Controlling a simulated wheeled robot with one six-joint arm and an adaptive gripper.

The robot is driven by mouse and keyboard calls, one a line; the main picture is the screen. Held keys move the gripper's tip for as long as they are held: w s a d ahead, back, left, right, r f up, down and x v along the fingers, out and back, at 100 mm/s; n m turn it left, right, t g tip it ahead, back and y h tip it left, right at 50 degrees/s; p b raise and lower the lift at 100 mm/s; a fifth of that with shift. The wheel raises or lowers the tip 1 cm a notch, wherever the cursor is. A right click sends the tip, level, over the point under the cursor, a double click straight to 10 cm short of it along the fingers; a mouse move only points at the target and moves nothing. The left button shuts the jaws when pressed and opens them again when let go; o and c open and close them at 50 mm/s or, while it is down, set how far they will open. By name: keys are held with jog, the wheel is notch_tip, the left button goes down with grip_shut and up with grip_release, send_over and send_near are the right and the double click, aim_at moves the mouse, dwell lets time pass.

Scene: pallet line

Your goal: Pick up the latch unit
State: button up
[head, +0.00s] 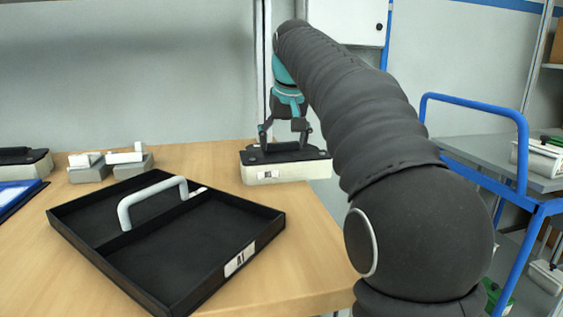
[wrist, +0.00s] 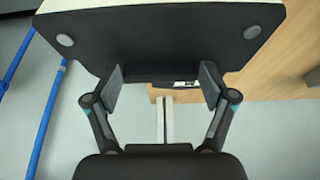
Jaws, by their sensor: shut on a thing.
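The latch unit (head: 285,172) appears to be the cream box with a black top and a small pale label on its front, at the back right of the wooden table in the head view. My gripper (head: 285,138) comes down on it from above and is shut on its black upper part. In the wrist view, the unit's black top (wrist: 160,35) with two grey round spots fills the upper middle, with a finger at either side of my gripper (wrist: 163,86). The unit reaches past the table's right edge. Whether its base touches the table is unclear.
A black divided tray (head: 262,235) with a grey handle (head: 150,198) and an A1 label lies on the table (head: 225,155). Grey-white blocks (head: 90,172) and another black-topped box (head: 30,168) stand at the left. A blue-framed cart (head: 525,150) stands right.

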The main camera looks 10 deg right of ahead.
aim_at(284, 151)
jog(key=shift+c, duration=0.7)
jog(key=shift+r, duration=0.1)
notch_tip(284, 151, up, 4)
jog(key=shift+w+r+p, duration=0.1)
jog(key=shift+r+p, duration=0.05)
jog(key=shift+p, duration=0.8)
jog(key=s+d+r, duration=0.5)
jog(key=d+r, duration=0.1)
jog(key=d, duration=0.4)
jog(key=shift+s+d+r, duration=0.15)
jog(key=shift+s+r, duration=0.1)
jog(key=shift+s, duration=0.1)
